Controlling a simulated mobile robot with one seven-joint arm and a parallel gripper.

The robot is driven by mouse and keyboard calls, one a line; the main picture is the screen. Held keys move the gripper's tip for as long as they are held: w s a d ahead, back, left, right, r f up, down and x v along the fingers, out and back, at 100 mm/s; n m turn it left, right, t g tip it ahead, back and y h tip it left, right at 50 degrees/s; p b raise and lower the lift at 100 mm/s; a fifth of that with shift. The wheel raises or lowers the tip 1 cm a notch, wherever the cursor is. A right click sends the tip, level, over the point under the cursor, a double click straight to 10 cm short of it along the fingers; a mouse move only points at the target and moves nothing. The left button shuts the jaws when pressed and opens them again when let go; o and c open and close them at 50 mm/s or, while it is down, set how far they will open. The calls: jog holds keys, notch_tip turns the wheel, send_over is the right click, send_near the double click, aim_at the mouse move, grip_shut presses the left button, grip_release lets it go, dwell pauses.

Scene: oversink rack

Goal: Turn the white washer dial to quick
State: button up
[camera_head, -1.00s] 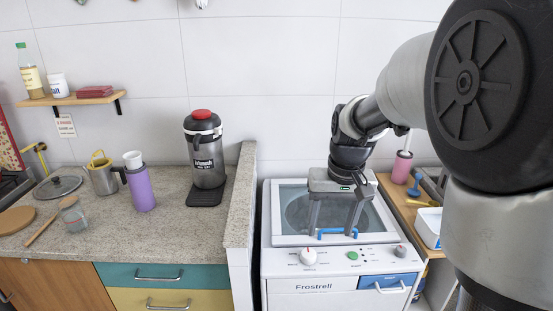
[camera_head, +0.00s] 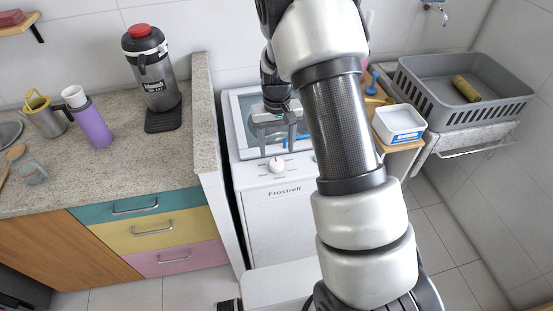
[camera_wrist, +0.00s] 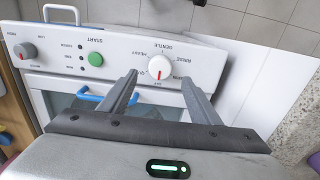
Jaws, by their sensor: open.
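The white dial (camera_wrist: 159,67) is a round knob with a red mark on the washer's panel. In the wrist view, which shows the panel upside down, the mark points at OFF. GENTLE, HEAVY and RINSE are legible around it; I cannot read QUICK clearly. In the head view the dial (camera_head: 277,167) is at the front of the washer (camera_head: 280,225). My gripper (camera_wrist: 159,78) is open and empty, its two fingers on either side of the dial in the picture, apparently short of touching it. The gripper (camera_head: 277,151) also shows behind the dial in the head view.
The panel has a green START button (camera_wrist: 95,59) and a grey knob (camera_wrist: 25,50). A blue lid handle (camera_wrist: 91,98) is near the left finger. A granite counter (camera_head: 205,130) borders the washer on the left. A white tub (camera_head: 399,122) stands at the right.

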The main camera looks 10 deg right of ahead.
aim_at(277, 163)
notch_tip(277, 163, down, 7)
jog(key=shift+r, duration=0.15)
jog(key=c, duration=1.1)
